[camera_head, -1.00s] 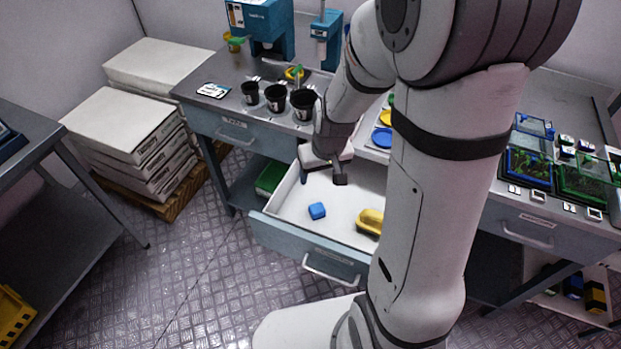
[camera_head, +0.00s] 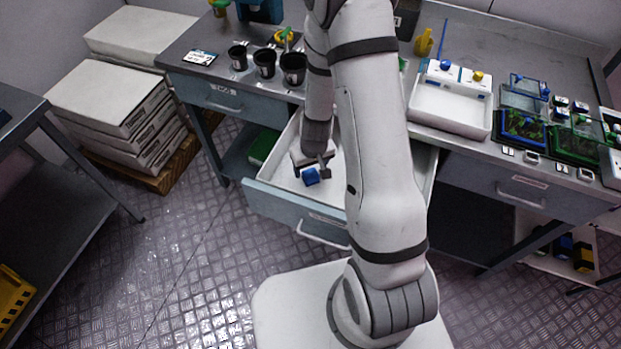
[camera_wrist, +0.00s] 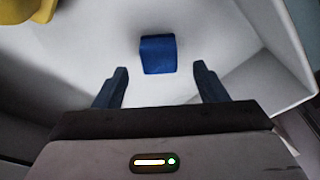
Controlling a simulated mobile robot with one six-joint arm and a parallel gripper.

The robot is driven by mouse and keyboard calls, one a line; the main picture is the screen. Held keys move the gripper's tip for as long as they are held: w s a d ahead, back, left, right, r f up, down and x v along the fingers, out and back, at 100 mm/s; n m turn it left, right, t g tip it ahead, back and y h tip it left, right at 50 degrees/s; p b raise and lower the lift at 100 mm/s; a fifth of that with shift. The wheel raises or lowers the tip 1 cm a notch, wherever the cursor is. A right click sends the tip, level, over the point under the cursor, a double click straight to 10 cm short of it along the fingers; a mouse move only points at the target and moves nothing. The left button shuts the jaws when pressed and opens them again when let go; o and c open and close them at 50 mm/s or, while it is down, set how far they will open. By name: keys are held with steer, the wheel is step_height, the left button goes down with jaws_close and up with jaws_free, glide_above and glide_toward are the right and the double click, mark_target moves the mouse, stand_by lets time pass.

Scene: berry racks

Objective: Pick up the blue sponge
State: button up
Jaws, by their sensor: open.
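The blue sponge (camera_head: 311,176) is a small blue block lying on the white floor of the open drawer (camera_head: 283,197). It also shows in the wrist view (camera_wrist: 158,54), ahead of the fingertips and roughly centred between them. My gripper (camera_head: 312,168) is inside the drawer area, just behind and above the sponge in the head view. In the wrist view my gripper (camera_wrist: 159,80) has its two dark fingers spread apart, with nothing between them. I cannot tell the exact height of the fingertips above the sponge.
A yellow object (camera_wrist: 28,12) lies in the drawer at the upper left of the wrist view; my arm hides it in the head view. Drawer walls rise around the sponge. Black cups (camera_head: 265,62) and a white tray (camera_head: 449,108) stand on the bench above.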

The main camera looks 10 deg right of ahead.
mark_target(311, 174)
step_height(311, 174, down, 4)
steer(key=shift+w+f+b, duration=0.1)
steer(key=shift+w+b, duration=0.05)
steer(key=shift+b, duration=1.1)
steer(key=shift+c, duration=0.5)
steer(key=c, duration=1)
